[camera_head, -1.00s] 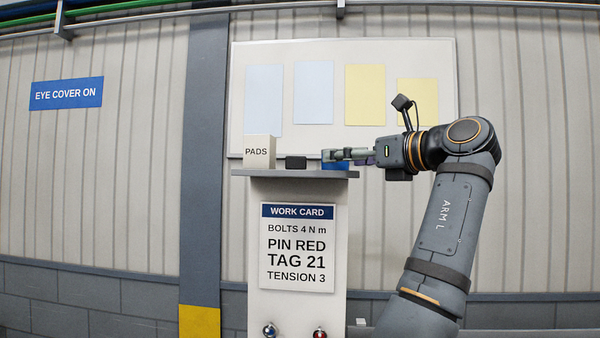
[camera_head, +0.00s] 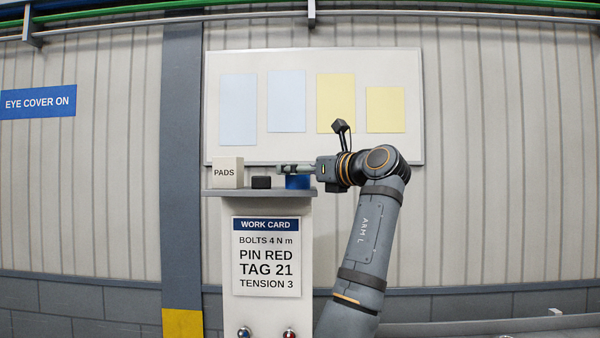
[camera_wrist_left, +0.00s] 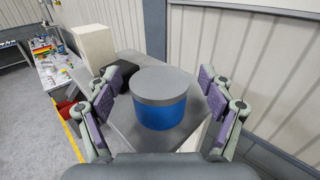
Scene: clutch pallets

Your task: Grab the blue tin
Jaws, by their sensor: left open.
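The blue tin (camera_head: 298,182), a short cylinder with a grey lid, stands upright on the right part of a grey shelf top (camera_head: 225,192). My left gripper (camera_head: 284,168) reaches in from the right at the height of the tin's top and hides part of it. In the left wrist view the tin (camera_wrist_left: 160,115) stands between the two spread fingers with purple pads. The left gripper (camera_wrist_left: 165,92) is open, with a gap visible on each side of the tin. My right gripper is not in view.
A black box (camera_head: 261,182) stands just left of the tin, and a white PADS box (camera_head: 227,172) is further left. The stand carries a work card (camera_head: 266,257). The wall with a whiteboard (camera_head: 430,145) is behind. A cluttered bench (camera_wrist_left: 55,70) shows at left.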

